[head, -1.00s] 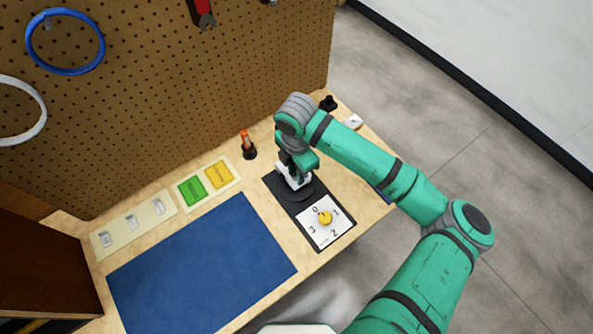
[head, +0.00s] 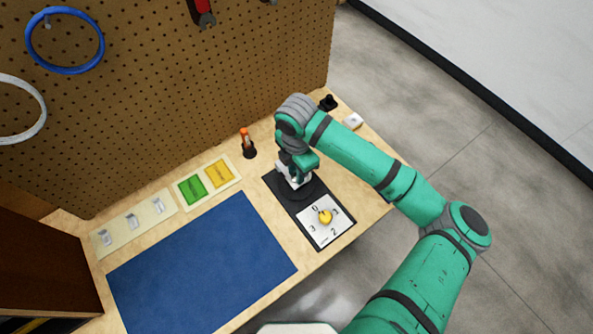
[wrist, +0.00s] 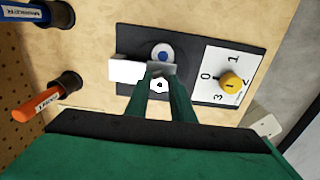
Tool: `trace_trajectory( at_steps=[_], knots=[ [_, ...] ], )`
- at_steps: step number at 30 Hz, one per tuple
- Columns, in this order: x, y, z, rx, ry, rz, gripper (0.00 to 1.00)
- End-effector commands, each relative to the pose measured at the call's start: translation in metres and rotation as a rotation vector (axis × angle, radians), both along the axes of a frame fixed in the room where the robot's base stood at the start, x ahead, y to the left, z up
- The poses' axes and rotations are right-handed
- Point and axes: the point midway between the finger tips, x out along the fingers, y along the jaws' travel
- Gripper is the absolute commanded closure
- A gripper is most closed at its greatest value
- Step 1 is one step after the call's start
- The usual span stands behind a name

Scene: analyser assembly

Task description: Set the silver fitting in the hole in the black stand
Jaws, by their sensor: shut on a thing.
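My gripper (wrist: 160,78) points down over a flat black base plate (wrist: 190,88), its dark green fingers close together. A small silver-grey piece (wrist: 161,68), which looks like the silver fitting, sits at the fingertips, with a bright white spot between the fingers. Just beyond is a pale ring with a blue centre (wrist: 162,53) on the plate. In the head view, the wrist hides most of the fitting. A small black stand (head: 328,103) is at the table's back right; its hole is too small to make out. I cannot tell whether the fitting touches anything below.
A white block (wrist: 125,70) lies beside the fingers. A yellow knob (wrist: 231,83) sits on a numbered white dial card. Orange (wrist: 38,108) and blue (wrist: 28,15) handles stand in black holders. A blue mat (head: 200,265), green and yellow pads and a cream tray (head: 165,215) lie left.

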Motion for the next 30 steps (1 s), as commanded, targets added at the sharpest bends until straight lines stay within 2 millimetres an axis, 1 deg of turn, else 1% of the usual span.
trace_trajectory(
  at_steps=[9, 10, 11, 12, 13, 19, 20, 21, 22, 30],
  knots=[
    [0.0, -0.0001, 0.0001, 0.0, 0.0, 0.0, 1.0],
    [0.0, -0.0002, 0.0001, 0.0, 0.0, 0.0, 0.76],
    [0.0, -0.0001, 0.0001, 0.0, 0.0, 0.0, 0.69],
    [0.0, -0.0001, 0.0001, 0.0, 0.0, 0.0, 0.59],
    [0.0, -0.0001, 0.0001, 0.0, 0.0, 0.0, 0.56],
    [0.0, -0.0001, 0.0001, 0.0, 0.0, 0.0, 0.56],
    [0.0, -0.0001, 0.0, 0.0, 0.0, 0.0, 0.49],
    [-0.0001, -0.0001, 0.0, 0.0, 0.0, 0.0, 0.4],
    [-0.0001, -0.0001, 0.0, 0.0, 0.0, 0.0, 0.35],
    [0.0, 0.0, 0.0002, 0.0, 0.0, 0.0, 0.35]
  ],
)
